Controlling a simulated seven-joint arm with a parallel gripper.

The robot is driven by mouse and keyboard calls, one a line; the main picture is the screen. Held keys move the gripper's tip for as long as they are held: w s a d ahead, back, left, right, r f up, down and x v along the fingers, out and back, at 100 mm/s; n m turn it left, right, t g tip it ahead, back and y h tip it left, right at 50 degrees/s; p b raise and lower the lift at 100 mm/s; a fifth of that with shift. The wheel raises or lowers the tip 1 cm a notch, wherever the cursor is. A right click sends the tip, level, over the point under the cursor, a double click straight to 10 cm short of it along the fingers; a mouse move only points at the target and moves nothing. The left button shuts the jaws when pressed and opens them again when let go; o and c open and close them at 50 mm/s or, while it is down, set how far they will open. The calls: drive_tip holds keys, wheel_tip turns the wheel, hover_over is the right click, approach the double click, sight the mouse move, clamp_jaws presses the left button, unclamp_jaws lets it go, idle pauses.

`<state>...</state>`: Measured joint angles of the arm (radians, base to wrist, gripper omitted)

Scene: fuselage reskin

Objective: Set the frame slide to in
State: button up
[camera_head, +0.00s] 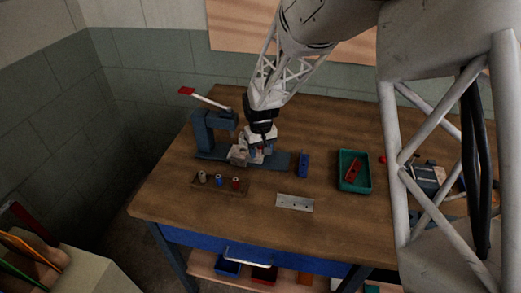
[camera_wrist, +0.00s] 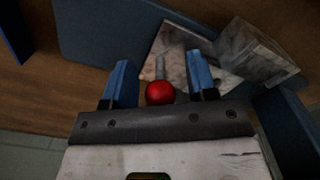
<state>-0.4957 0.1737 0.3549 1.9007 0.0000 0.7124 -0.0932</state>
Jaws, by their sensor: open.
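A blue press-like fixture (camera_head: 207,130) with a red-tipped lever (camera_head: 187,91) stands at the back left of the table, on a long blue base (camera_head: 280,160). My gripper (camera_head: 259,153) is low over this base, just right of the fixture's upright. In the wrist view my gripper (camera_wrist: 160,65) is open, with its two blue fingers apart. A red ball knob (camera_wrist: 160,93) on a short grey rod shows between the fingers, with visible gaps on both sides. A mottled pale plate (camera_wrist: 180,45) lies beyond it. I cannot tell the slide's position.
A grey block (camera_head: 239,157) sits left of my gripper; a block also shows in the wrist view (camera_wrist: 255,55). A spool rack (camera_head: 220,188), a holed metal strip (camera_head: 295,203), a blue block (camera_head: 302,164) and a green tray (camera_head: 346,184) stand nearby. The front table is mostly clear.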

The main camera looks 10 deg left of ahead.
drive_tip(key=shift+r, duration=3.9)
